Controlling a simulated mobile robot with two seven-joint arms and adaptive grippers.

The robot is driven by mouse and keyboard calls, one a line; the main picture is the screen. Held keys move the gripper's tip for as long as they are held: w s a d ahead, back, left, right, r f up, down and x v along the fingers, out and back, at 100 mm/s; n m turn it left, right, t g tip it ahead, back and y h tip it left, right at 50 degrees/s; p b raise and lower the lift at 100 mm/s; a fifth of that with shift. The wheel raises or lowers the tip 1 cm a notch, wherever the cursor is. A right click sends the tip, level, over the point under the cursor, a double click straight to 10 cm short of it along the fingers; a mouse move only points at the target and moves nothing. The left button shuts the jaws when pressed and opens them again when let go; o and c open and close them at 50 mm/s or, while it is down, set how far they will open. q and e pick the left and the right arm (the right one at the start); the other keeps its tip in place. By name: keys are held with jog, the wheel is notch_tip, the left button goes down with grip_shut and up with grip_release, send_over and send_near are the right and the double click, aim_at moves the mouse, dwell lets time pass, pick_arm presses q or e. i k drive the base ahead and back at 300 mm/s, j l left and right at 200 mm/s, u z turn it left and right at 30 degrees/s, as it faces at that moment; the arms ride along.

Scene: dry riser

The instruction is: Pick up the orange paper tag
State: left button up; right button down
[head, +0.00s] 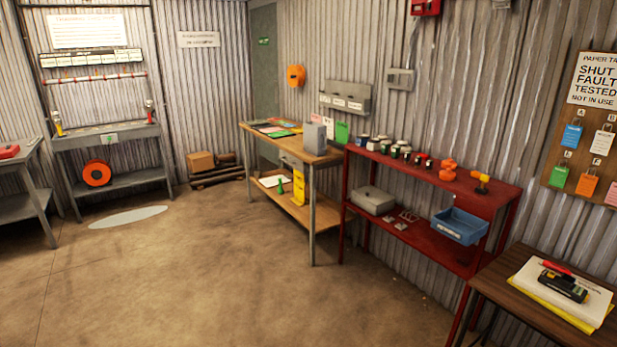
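The orange paper tag (587,184) hangs from a clip in the lower row of the brown tag board (550,170) on the right wall. A green tag (559,178) hangs to its left and a pink tag (611,193) to its right, cut by the picture edge. A blue tag (571,135) and a white tag (602,143) hang in the row above. Neither of my grippers shows in the head view.
A small dark wooden table (495,283) with papers and a black device (563,287) stands below the board. A red shelf (430,235) with a blue bin (459,226) stands left of it. A wooden workbench (312,158) stands further back.

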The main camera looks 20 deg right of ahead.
aim_at(585, 186)
jog(key=i+l+z, duration=0.1)
jog(key=i+z, duration=0.2)
jog(key=z, duration=0.2)
jog(key=i+z, duration=0.35)
jog(key=z, duration=0.15)
jog(key=i+j+z, duration=0.15)
jog(key=i+z, duration=0.15)
jog(key=z, duration=0.15)
jog(key=i+z, duration=0.25)
jog(key=z, duration=0.25)
jog(key=i+j+z, duration=0.1)
jog(key=i+z, duration=0.2)
jog(key=z, duration=0.2)
jog(key=i+j+z, duration=0.2)
jog(key=z, duration=0.25)
